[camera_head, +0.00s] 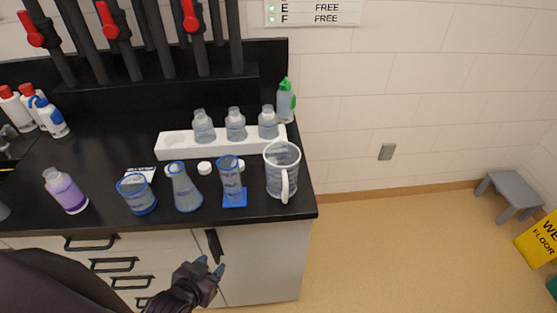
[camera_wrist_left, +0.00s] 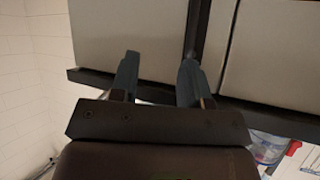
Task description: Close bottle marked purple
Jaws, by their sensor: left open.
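A clear bottle with a purple lower part (camera_head: 68,193) stands at the left of the black counter, leaning in the picture. No cap can be made out on its neck. Two small white caps lie on the counter: one (camera_head: 204,168) behind the conical flask, the other partly hidden behind the tall cylinder. My left gripper (camera_head: 212,268) is low, in front of the cabinet and below the counter edge, to the right of the purple bottle. In the left wrist view its two fingers (camera_wrist_left: 157,75) are apart with nothing between them. My right gripper is not in view.
Three clear bottles stand in a white rack (camera_head: 171,145). A beaker (camera_head: 137,194), a conical flask (camera_head: 185,188), a cylinder (camera_head: 231,180) and a jug (camera_head: 282,169) line the counter front. A green-topped bottle (camera_head: 286,100) stands behind. Floor to the right is mostly clear.

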